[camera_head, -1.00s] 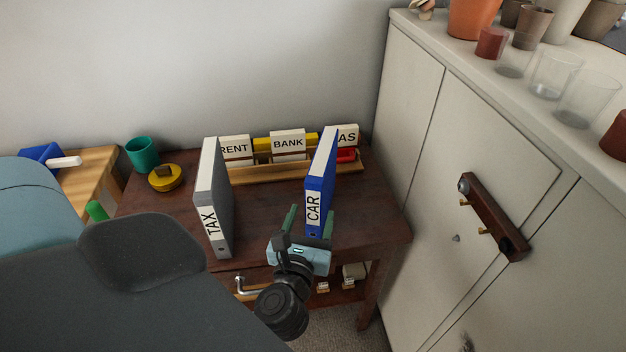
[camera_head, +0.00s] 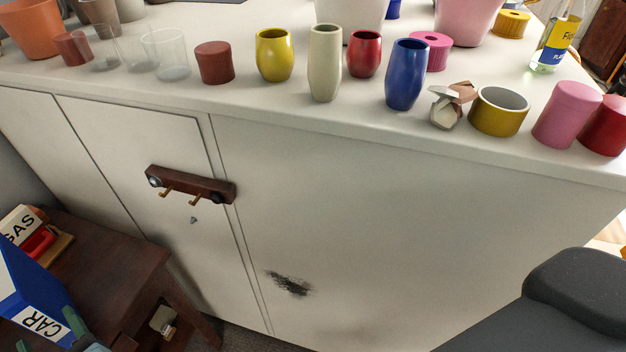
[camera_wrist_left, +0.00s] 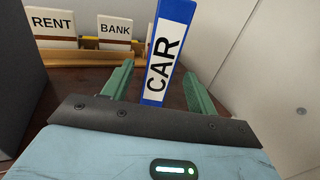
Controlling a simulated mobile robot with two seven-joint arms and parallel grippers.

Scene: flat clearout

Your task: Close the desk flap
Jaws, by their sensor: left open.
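The dark brown desk (camera_head: 105,275) is at the lower left in the head view. No part of it can be made out clearly as a flap. A blue binder labelled CAR (camera_head: 28,285) stands on it and also shows in the left wrist view (camera_wrist_left: 170,40). My left gripper (camera_head: 72,328) is at the bottom left edge of the head view, partly cut off. In the left wrist view its green fingers (camera_wrist_left: 158,85) are open, one on each side of the binder's spine. I cannot tell whether they touch it. My right gripper is not in view.
A white cabinet (camera_head: 400,210) with a brown hook rail (camera_head: 190,185) stands right of the desk. Its top holds several vases, cups and pots. Behind the binder, a wooden rack (camera_wrist_left: 85,57) holds RENT (camera_wrist_left: 52,22) and BANK (camera_wrist_left: 115,28) cards.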

